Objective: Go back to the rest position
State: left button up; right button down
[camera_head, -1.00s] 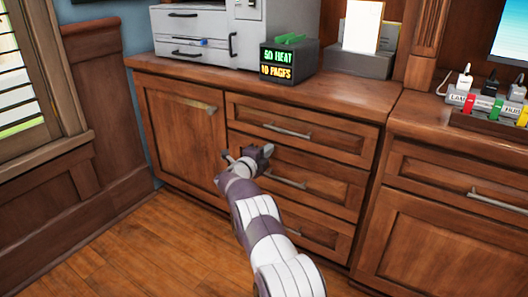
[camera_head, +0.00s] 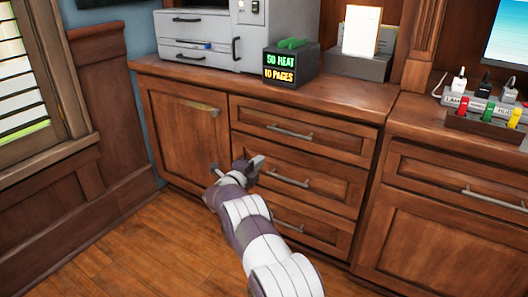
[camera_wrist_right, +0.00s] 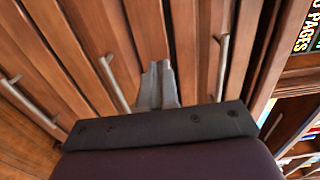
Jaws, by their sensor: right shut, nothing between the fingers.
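My right gripper (camera_head: 240,170) is in front of the wood cabinet (camera_head: 180,135), at the height of its middle drawer. In the right wrist view, its two grey fingers (camera_wrist_right: 158,88) are together with nothing between them. My right arm reaches in from the bottom of the head view. Drawer fronts and handles show beyond the fingers in the wrist view; I cannot tell the exact gap to them. My left gripper is not in the head view.
A grey printer (camera_head: 210,38) and a black display box (camera_head: 291,66) stand on the cabinet top. A paper holder (camera_head: 362,62) is behind. A power strip (camera_head: 490,108) with plugs sits at right. The wood floor (camera_head: 150,250) at left is clear.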

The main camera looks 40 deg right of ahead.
jog(key=s+a+f+n+t+y+p, duration=0.1)
jog(key=a+f+n+y, duration=0.25)
jog(key=a+n, duration=0.3)
jog(key=s+a+f+n+y+p, duration=0.1)
jog(key=a+f+n+y, duration=0.2)
jog(key=a+n+y, duration=0.3)
jog(key=s+a+f+n+t+y+p, duration=0.1)
jog(key=a+f+n+y+p, duration=0.15)
jog(key=a+n, duration=0.35)
jog(key=s+a+r+n+g+y+p, duration=0.2)
jog(key=s+a+r+n+g, duration=0.15)
jog(key=s, duration=0.65)
jog(key=s+a+r+n+g+y+p, duration=0.1)
jog(key=s+a+r+n+g, duration=0.3)
jog(key=s, duration=0.6)
jog(key=s+a+r+n+g+y+p, duration=0.15)
jog(key=s+a+n, duration=0.35)
jog(key=s, duration=0.5)
jog(key=s+r+t+p, duration=0.1)
jog(key=s+r+p, duration=0.2)
jog(key=r+p, duration=3.7)
notch_tip(320, 180, up, 5)
jog(key=shift+f+n, duration=0.1)
jog(key=shift+n, duration=0.2)
